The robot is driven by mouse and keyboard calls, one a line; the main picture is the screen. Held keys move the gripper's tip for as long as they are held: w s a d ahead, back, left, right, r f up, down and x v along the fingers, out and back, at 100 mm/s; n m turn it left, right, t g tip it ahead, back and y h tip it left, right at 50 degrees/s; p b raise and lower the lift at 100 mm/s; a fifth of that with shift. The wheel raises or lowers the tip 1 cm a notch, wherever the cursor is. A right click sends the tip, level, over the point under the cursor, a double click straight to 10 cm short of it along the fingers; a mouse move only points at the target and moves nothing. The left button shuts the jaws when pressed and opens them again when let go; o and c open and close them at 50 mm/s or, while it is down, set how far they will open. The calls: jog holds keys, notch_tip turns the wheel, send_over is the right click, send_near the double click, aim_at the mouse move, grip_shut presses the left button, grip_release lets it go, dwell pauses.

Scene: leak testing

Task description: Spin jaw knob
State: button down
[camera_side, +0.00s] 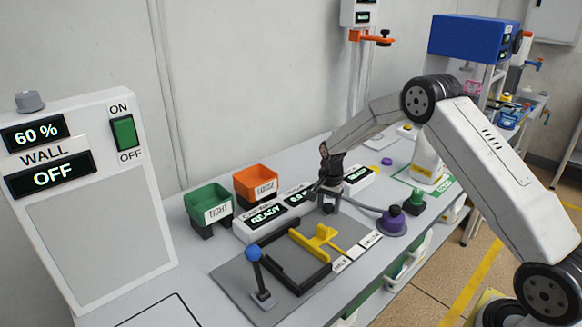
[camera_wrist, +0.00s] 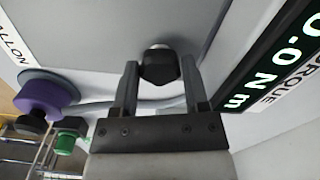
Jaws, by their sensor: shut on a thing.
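The dark faceted jaw knob (camera_wrist: 160,66) sits between the two fingers of my gripper (camera_wrist: 159,82) in the wrist view, and the fingers are shut on it. In the side view my gripper (camera_side: 325,190) reaches down to the back edge of the grey fixture plate (camera_side: 232,273); the knob is mostly hidden there. The yellow jaw (camera_side: 318,240) lies on the plate, just in front of my gripper, beside a black frame (camera_side: 290,272).
A torque display (camera_wrist: 275,62) reads 0.0 N m, close to the right finger. Green (camera_side: 207,201) and orange (camera_side: 256,180) bins stand left of the displays. A blue-ball lever (camera_side: 254,253) stands upright at front left. A purple knob (camera_side: 392,223) and green button (camera_side: 415,200) stand right.

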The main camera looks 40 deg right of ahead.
jog(key=m, duration=0.7)
grip_release()
jog(key=shift+r, duration=0.15)
jog(key=shift+r, duration=2.85)
jog(key=s+a+r+n+t, duration=0.1)
jog(key=s+a+n, duration=0.3)
jog(key=s+n, duration=0.3)
jog(key=s+a+r+n, duration=0.2)
jog(key=s+a+n, duration=0.3)
jog(key=s+n, duration=0.2)
jog(key=s+a+r+n+t, duration=0.1)
jog(key=s+a+n, duration=0.4)
jog(key=s, duration=0.5)
jog(key=n, duration=0.2)
jog(key=shift+a+r+n+t, duration=0.25)
jog(key=shift+n+t, duration=0.05)
